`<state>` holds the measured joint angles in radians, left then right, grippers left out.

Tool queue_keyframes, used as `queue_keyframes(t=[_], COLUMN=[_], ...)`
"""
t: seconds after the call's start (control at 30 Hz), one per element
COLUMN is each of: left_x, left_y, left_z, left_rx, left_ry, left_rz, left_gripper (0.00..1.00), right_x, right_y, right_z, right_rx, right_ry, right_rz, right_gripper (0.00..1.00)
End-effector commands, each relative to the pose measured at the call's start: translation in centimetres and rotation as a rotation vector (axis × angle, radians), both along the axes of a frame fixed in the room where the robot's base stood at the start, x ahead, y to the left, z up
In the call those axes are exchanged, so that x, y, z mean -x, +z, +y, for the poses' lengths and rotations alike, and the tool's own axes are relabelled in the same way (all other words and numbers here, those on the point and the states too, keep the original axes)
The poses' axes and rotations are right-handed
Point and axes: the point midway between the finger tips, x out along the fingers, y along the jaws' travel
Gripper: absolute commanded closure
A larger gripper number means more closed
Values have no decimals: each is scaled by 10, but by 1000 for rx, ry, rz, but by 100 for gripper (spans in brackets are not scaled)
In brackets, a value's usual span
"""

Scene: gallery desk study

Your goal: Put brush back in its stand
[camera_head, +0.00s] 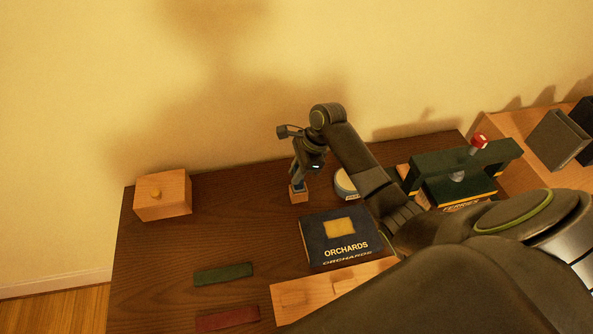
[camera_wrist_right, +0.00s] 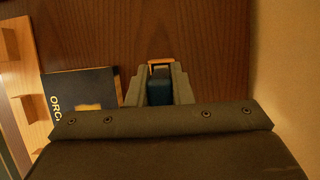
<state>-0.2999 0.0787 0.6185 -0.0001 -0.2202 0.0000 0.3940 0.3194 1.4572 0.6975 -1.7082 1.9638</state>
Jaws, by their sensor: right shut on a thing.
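My right gripper (camera_head: 297,180) is at the back middle of the dark desk, pointing down, shut on a narrow blue thing, which I take to be the brush (camera_wrist_right: 160,91). Its lower end is at a small orange-wood block (camera_head: 298,196), which I take to be the stand. In the right wrist view the block's rim (camera_wrist_right: 160,61) shows just beyond the fingers (camera_wrist_right: 160,80). I cannot tell whether the brush is inside it or only above it. The fingers hide most of the brush. My left gripper is not in view.
A navy ORCHARDS box (camera_head: 335,240) and a slotted wooden board (camera_head: 310,292) lie in front. A round tin (camera_head: 345,183) is close right of the gripper. A wooden box (camera_head: 163,195) stands far left. A green press-like frame (camera_head: 462,165) stands right. The desk's left middle is mostly clear.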

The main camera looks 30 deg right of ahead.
Motion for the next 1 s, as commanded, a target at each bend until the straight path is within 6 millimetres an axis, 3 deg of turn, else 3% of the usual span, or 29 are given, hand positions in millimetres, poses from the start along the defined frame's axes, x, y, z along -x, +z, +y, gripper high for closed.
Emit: queue_keyframes(t=[0.17,0.2,0.33,0.7,0.87,1.0], left_x=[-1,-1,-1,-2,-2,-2], left_y=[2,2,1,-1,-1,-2], left_z=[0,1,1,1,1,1], left_rx=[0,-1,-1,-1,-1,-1], left_ry=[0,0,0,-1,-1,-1], left_rz=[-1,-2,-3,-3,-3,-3], left_gripper=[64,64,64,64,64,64], right_x=[0,0,0,-1,1,4], right_y=[-1,-2,-2,2,25,54], right_z=[0,0,0,-1,-10,-22], right_rx=[0,0,0,1,2,4], right_ry=[-1,-1,-1,1,1,-1], right_rz=[1,0,0,-3,-5,-7], right_gripper=[100,76,59,59,59,59])
